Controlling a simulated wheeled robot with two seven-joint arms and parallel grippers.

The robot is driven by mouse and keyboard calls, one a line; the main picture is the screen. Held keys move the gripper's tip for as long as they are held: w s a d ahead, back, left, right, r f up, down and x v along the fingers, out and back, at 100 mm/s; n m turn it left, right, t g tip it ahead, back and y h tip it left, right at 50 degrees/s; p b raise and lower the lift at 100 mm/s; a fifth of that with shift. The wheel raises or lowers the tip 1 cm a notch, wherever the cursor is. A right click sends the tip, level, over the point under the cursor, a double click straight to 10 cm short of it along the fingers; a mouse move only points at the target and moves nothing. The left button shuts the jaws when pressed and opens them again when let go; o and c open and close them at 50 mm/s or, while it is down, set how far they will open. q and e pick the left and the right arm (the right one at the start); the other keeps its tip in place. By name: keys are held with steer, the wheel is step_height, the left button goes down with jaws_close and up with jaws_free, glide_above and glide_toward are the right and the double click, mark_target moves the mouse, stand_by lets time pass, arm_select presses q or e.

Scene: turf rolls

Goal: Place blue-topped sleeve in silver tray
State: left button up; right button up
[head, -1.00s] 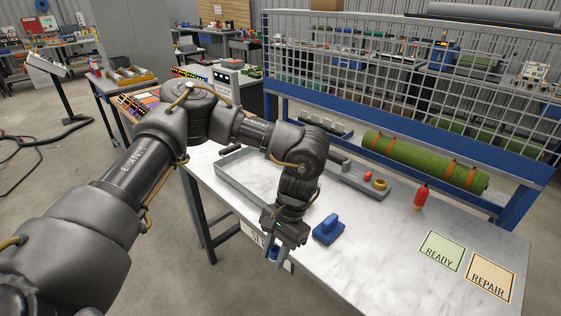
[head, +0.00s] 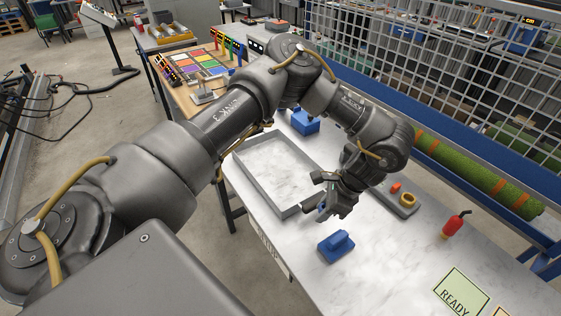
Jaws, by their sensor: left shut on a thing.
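The silver tray (head: 259,192) is a shallow, grey-rimmed rectangle on the white bench, and the visible part of its inside is empty. My left gripper (head: 322,208) is at the tray's near right corner, pointing down. It is shut on the blue-topped sleeve (head: 321,213), of which only a little blue shows between the fingers. The rest of the sleeve is hidden by the gripper. I cannot tell how far it is above the bench or whether it overlaps the rim. My right gripper is not in view.
A blue block (head: 336,245) stands just in front of the gripper. A blue box (head: 305,122) is behind the tray. A small grey holder with a yellow ring (head: 407,200), a red bottle (head: 453,226) and a READY card (head: 461,290) are to the right. A turf roll (head: 480,177) lies behind.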

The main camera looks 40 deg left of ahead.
arm_select(q)
steer(key=w+a+r+m+t+p, duration=0.35)
steer(key=w+m+p, duration=0.2)
steer(key=m, duration=0.45)
arm_select(e)
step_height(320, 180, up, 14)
steer(key=p, duration=0.6)
arm_select(q)
steer(key=m+t+h+b, duration=0.2)
steer(key=m+t+b, duration=0.1)
steer(key=m+b, duration=0.45)
glide_above(278, 176)
steer(key=s+d, duration=0.1)
steer(key=d, duration=0.1)
steer(key=shift+m+g, duration=0.25)
steer(key=shift+m, duration=0.1)
steer(key=f, duration=0.7)
steer(key=shift+s+a+f+p, duration=0.1)
steer(key=shift+s+a+p, duration=0.05)
steer(key=shift+a+p, duration=0.15)
steer(key=shift+a, duration=0.1)
steer(key=shift+f, duration=0.15)
steer(key=f, duration=0.3)
steer(key=shift+a+f, duration=0.15)
steer(key=shift+a, duration=0.1)
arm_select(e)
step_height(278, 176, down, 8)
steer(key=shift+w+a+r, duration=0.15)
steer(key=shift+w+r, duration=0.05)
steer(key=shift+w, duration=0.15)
